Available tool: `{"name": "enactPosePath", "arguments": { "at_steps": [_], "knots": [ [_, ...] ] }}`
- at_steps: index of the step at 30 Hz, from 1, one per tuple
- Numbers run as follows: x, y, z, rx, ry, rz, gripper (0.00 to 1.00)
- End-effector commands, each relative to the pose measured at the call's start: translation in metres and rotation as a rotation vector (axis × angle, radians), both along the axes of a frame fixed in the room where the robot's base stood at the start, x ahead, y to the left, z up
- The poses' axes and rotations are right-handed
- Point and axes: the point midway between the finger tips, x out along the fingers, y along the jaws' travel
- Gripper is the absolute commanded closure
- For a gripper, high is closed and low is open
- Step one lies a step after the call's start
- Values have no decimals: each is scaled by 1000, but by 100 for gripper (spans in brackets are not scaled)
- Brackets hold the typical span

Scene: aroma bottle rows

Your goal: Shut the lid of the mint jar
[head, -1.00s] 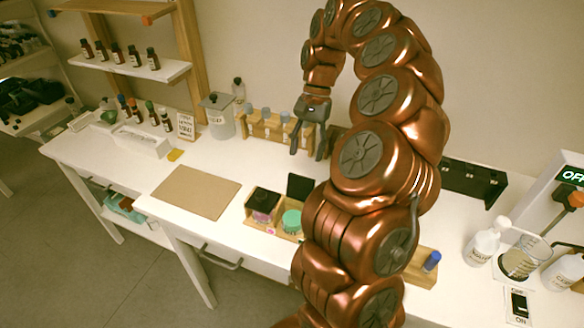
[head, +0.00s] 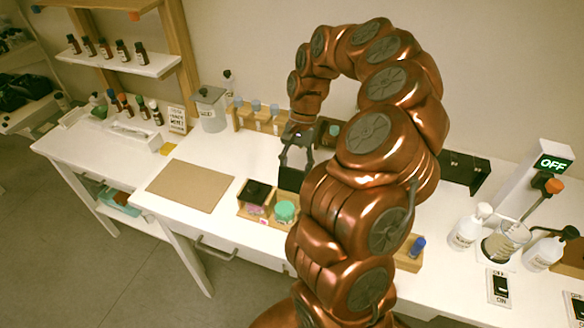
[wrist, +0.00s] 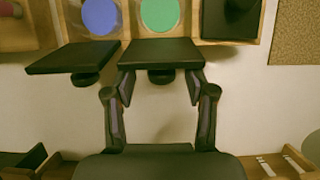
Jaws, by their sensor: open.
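The mint jar, which I take to be the green one (head: 284,212), sits in a wooden holder on the white table. The wrist view shows its green top (wrist: 160,14) at the upper middle. Its square black lid (wrist: 162,52) stands open on the far side of the jar; it also shows in the head view (head: 290,179). My gripper (wrist: 158,82) is open behind this lid, with its fingertips near the lid's two lower corners. I cannot tell whether they touch it.
A blue-topped jar (wrist: 100,16) with its own open black lid (wrist: 72,57) is beside it. On the other side is a box with a shut black lid (wrist: 232,18). A brown board (head: 190,186) lies left of the holder. A wooden bottle rack (head: 258,118) stands behind.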

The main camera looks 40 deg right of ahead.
Motion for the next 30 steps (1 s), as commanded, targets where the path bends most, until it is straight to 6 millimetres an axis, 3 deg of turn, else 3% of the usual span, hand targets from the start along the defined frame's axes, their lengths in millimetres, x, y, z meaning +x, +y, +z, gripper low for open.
{"name": "enactPosePath", "arguments": {
  "at_steps": [10, 26, 30],
  "knots": [
    [-1, 1, -2, 0, 0, 0, 45],
    [-1, 0, -2, -1, 1, -1, 100],
    [-2, 0, -2, -1, 1, -1, 100]
  ]
}}
